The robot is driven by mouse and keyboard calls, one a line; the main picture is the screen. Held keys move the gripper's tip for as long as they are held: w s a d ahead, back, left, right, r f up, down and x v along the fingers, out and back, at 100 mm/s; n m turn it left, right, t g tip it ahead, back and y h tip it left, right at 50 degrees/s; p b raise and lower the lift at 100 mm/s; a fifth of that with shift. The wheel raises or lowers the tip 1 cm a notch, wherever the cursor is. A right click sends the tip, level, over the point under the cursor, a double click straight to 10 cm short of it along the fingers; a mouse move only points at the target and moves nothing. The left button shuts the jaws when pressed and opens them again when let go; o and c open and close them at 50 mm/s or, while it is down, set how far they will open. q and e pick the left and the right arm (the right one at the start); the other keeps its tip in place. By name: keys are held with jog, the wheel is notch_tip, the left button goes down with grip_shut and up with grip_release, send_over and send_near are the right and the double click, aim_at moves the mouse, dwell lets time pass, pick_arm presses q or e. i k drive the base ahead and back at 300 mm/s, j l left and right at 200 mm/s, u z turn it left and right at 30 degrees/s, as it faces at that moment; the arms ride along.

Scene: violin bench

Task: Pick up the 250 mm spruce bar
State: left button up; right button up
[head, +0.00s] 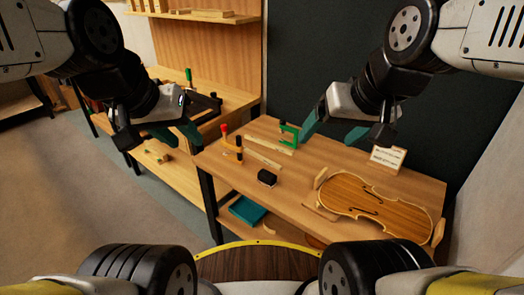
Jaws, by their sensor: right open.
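Two slim pale wooden bars lie on the bench: a rear bar (270,144) by the green clamp, which looks the longer, and a front bar (263,160). I cannot read which is 250 mm. My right gripper (331,138) is open and empty, above the bench's back edge, to the right of the bars and apart from them. My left gripper (184,146) is in the air left of the bench, its teal fingers apart, with nothing seen between them.
A green clamp (289,136) and an orange, red-topped clamp (231,145) stand near the bars. A black block (267,178) and a violin body (375,200) lie in front and right. A dark wall (330,60) rises behind the bench (290,196).

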aim_at(257, 140)
jog(key=i+j+z, duration=0.2)
jog(key=i+j, duration=0.55)
jog(key=i, duration=0.1)
